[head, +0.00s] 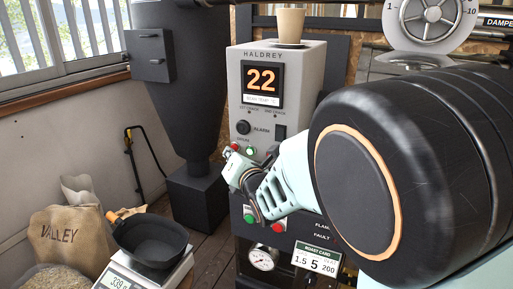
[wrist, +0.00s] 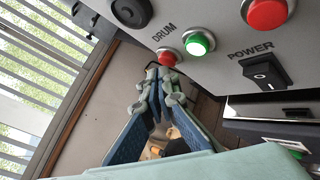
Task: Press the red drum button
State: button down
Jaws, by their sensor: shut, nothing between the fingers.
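The small red drum button (wrist: 167,58) sits below the DRUM label on the grey control panel (wrist: 215,75), beside a lit green button (wrist: 198,43). In the head view the red drum button (head: 235,146) shows just above my gripper, left of the green button (head: 251,150). My gripper (wrist: 158,75) is shut and empty, its fingertips close below the red button in the wrist view. I cannot tell whether they touch it. In the head view my gripper (head: 232,163) is in front of the panel's lower left and hides part of it.
A POWER rocker switch (wrist: 265,73) and a larger red button (wrist: 268,13) are nearby on the panel. A black knob (head: 243,127) is above the drum buttons. A cup (head: 290,24) stands on top. A scale with a black bowl (head: 152,242) and a sack (head: 70,235) are at lower left.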

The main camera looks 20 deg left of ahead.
jog(key=shift+w, duration=0.45)
dwell(0.6)
dwell(0.4)
jog(key=shift+s+b, duration=0.65)
jog(key=shift+s, duration=0.2)
jog(key=s, duration=0.5)
jog(key=shift+a+b, duration=0.25)
jog(key=shift+b, duration=0.05)
